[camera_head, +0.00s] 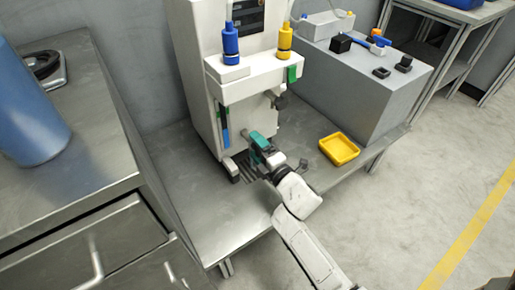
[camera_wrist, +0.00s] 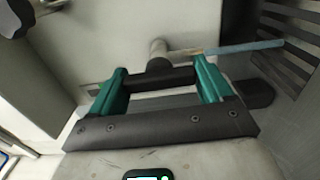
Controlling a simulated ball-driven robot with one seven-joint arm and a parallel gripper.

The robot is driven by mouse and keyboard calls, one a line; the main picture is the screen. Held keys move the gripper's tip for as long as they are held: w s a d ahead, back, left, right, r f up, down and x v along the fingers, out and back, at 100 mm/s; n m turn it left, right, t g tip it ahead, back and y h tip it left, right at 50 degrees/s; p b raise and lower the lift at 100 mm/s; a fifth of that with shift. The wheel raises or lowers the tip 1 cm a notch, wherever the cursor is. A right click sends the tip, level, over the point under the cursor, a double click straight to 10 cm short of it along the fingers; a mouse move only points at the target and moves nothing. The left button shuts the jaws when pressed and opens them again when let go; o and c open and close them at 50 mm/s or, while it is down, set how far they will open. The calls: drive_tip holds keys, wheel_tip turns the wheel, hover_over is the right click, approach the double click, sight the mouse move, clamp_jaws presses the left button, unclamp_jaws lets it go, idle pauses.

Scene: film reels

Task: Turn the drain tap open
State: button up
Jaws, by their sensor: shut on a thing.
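The drain tap (camera_wrist: 159,65) is low on the front of the white machine; in the wrist view it shows as a light stub with a dark body and a dark crossbar. My gripper (camera_wrist: 158,82) has its teal fingers at the two ends of the crossbar, closed on it. A thin bar (camera_wrist: 245,47), pale blue towards its end, runs right from beside the stub; I cannot tell whether it belongs to the tap. In the head view my gripper (camera_head: 258,149) is at the foot of the machine and hides the tap.
The white machine (camera_head: 202,90) stands on a metal bench (camera_head: 190,212). A yellow tray (camera_head: 339,149) and a grey block (camera_head: 365,95) are to the right. A steel cabinet (camera_head: 75,185) stands at left.

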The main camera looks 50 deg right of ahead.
drive_tip(key=o, duration=1)
drive_tip(key=shift+c, duration=0.2)
drive_tip(key=p+v, duration=0.1)
drive_tip(key=v, duration=1)
drive_tip(key=shift+w, duration=0.1)
